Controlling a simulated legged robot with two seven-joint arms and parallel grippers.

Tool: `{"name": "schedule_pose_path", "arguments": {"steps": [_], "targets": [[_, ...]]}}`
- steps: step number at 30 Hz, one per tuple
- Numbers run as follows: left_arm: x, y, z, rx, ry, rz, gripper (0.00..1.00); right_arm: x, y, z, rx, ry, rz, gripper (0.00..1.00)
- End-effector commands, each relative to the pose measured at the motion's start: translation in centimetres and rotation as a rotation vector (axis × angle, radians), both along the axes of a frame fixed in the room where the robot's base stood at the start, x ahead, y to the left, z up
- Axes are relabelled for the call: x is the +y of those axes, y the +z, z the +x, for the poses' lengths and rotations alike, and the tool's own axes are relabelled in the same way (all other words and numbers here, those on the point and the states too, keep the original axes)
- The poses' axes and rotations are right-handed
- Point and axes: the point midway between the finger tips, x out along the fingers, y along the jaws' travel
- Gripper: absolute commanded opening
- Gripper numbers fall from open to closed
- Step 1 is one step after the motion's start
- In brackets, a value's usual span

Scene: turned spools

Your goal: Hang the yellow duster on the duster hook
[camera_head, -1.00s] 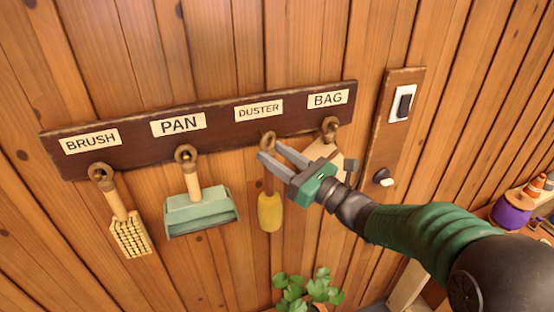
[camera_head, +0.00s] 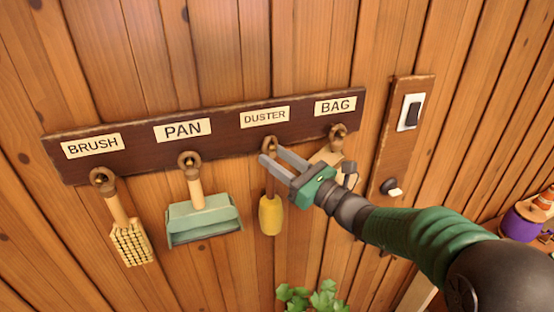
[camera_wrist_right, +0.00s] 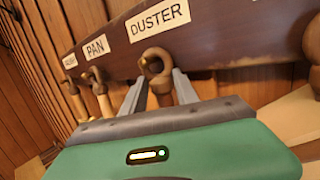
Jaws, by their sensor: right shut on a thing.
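The yellow duster (camera_head: 270,215) hangs head down below the DUSTER label, with its brown handle running up to the hook. The duster hook (camera_head: 270,143) is on the dark board; its ring shape also shows in the right wrist view (camera_wrist_right: 156,66). My right gripper (camera_head: 271,157) is shut on the upper end of the duster, right at the hook. In the right wrist view its fingers (camera_wrist_right: 160,85) stand on either side of the handle top. Whether the duster's loop is fully around the hook is hard to tell. My left gripper is not in view.
The dark board (camera_head: 225,118) also holds a brush (camera_head: 131,242) and a green pan (camera_head: 203,218) on hooks to the left. A pale item (camera_head: 328,155) hangs under BAG, close to my right gripper. A switch panel (camera_head: 391,150) is further right. A plant (camera_head: 312,297) stands below.

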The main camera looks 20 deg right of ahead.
Motion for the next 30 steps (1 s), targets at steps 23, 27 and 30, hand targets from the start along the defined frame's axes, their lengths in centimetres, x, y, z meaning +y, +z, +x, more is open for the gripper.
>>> {"name": "schedule_pose_path", "arguments": {"steps": [23, 27, 30], "targets": [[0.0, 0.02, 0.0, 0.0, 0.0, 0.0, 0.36, -0.19, 0.18, 0.09, -0.004, -0.003, 0.001, 0.61], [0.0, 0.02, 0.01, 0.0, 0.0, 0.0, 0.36, -0.2, 0.23, 0.11, -0.005, -0.005, 0.0, 0.61], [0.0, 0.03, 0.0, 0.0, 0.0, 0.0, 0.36, -0.22, 0.26, 0.11, -0.006, -0.006, 0.0, 0.61]]}}
